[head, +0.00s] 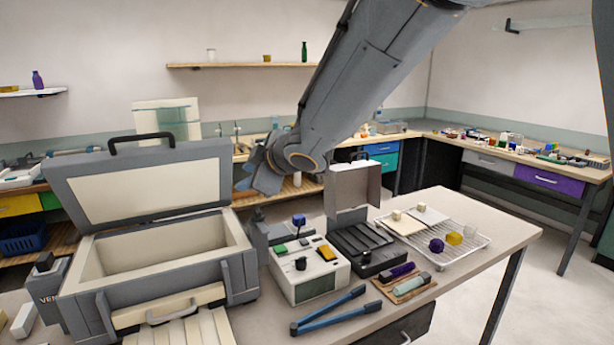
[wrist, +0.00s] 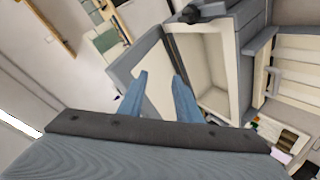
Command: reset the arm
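My arm comes down from the top right in the head view. My gripper (head: 246,180) is at its lower end, near the right side of the open grey case's lid, above the table. In the wrist view my gripper (wrist: 160,78) shows two blue fingers apart with nothing between them, so it is open and empty. The open grey case (head: 160,290) has a cream lining and a raised lid; it also shows beyond the fingers in the wrist view (wrist: 240,50). The fingers look clear of it, though the exact gap cannot be told.
On the table (head: 510,226) stand a white device with coloured buttons (head: 310,278), a dark open box (head: 362,248), blue-handled tongs (head: 328,312) and a wire rack (head: 470,252) with small blocks. A wooden shelf (head: 240,66) hangs behind. The table's right end is clear.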

